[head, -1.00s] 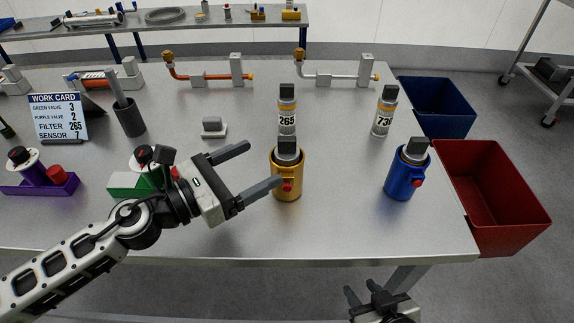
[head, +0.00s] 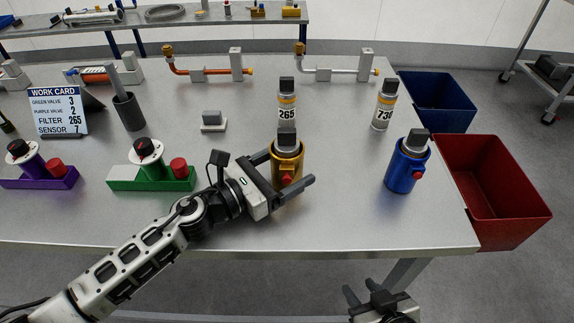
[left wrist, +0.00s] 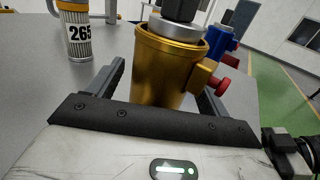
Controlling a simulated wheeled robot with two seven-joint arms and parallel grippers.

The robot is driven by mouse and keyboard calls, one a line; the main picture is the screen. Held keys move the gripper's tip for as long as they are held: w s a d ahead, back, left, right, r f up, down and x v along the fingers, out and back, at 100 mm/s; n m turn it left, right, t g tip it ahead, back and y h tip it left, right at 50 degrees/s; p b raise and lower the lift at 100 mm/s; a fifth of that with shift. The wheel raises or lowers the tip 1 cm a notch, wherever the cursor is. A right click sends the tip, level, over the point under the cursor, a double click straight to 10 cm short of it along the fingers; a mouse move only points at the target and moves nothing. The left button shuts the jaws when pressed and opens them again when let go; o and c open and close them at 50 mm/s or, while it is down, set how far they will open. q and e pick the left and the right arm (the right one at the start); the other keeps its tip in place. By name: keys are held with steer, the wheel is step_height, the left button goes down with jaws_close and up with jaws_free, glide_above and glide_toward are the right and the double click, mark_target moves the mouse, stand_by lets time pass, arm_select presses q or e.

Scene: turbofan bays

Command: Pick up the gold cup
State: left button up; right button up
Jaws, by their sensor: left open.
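The gold cup (head: 287,168) stands upright on the grey table, with a dark-topped silver part in it and a red knob on its side. It fills the middle of the left wrist view (left wrist: 165,72). My left gripper (head: 290,166) is open, its two fingers on either side of the cup. In the left wrist view the cup is between the fingers, with a gap visible at the left finger. The cup's lower part is hidden behind the gripper. My right gripper (head: 375,293) is open and empty, low in front of the table.
A filter marked 265 (head: 287,108) stands just behind the cup. A filter marked 730 (head: 385,108) and a blue cup (head: 405,168) stand to the right. A green valve block (head: 125,180) is left of my left gripper. Red (head: 500,210) and blue bins (head: 437,118) stand off the table's right edge.

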arm_select(q)
steer(key=c, duration=1.1)
steer(key=shift+c, duration=0.6)
steer(key=shift+r, duration=0.15)
